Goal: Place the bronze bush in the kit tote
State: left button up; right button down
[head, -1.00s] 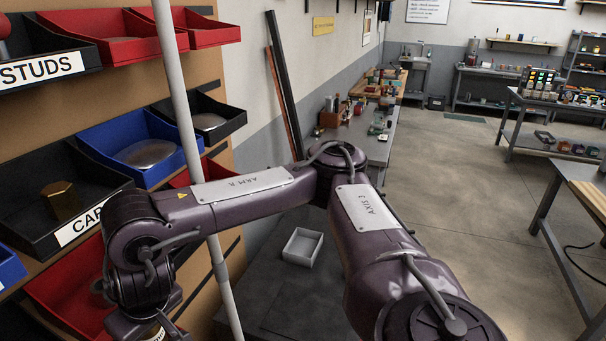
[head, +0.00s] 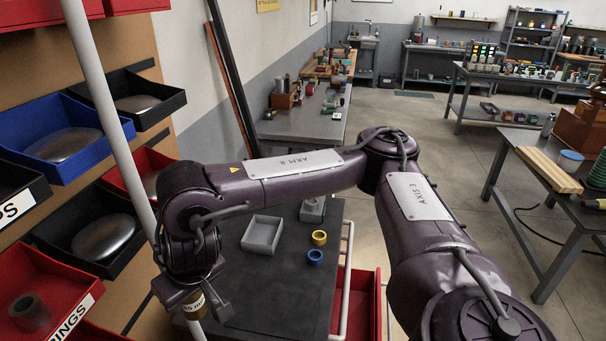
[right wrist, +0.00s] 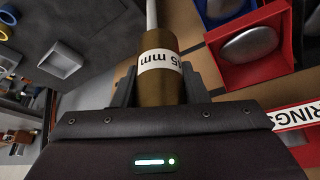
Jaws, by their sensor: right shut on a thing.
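The bronze bush (head: 194,304) is a brown-gold cylinder with a white label. It is between the fingers of my right gripper (head: 197,302), low in the head view, left of the dark cart top. In the right wrist view the bush (right wrist: 161,88) is gripped by the right gripper (right wrist: 160,92), and its label reads in part "5 mm". A grey open-topped box, perhaps the kit tote (head: 262,235), stands on the cart and looks empty. It also shows in the right wrist view (right wrist: 63,55). My left gripper is out of view.
A white pole (head: 108,120) stands close by my right wrist. The cart top (head: 275,290) also carries a yellow ring (head: 319,237), a blue ring (head: 315,257) and a smaller grey box (head: 312,211). Wall bins, including a red one (head: 42,290), line the left.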

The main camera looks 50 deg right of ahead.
aim_at(263, 237)
jog(key=i+l+z, duration=0.1)
jog(key=z, duration=0.25)
jog(key=i+z, duration=0.1)
jog(key=z, duration=0.2)
jog(key=i+l+z, duration=0.1)
jog(key=z, duration=0.25)
jog(key=i+u, duration=0.15)
jog(key=u, duration=0.2)
jog(key=i+l+u, duration=0.15)
jog(key=u, duration=0.2)
jog(key=i+l+u, duration=0.1)
jog(key=u, duration=0.25)
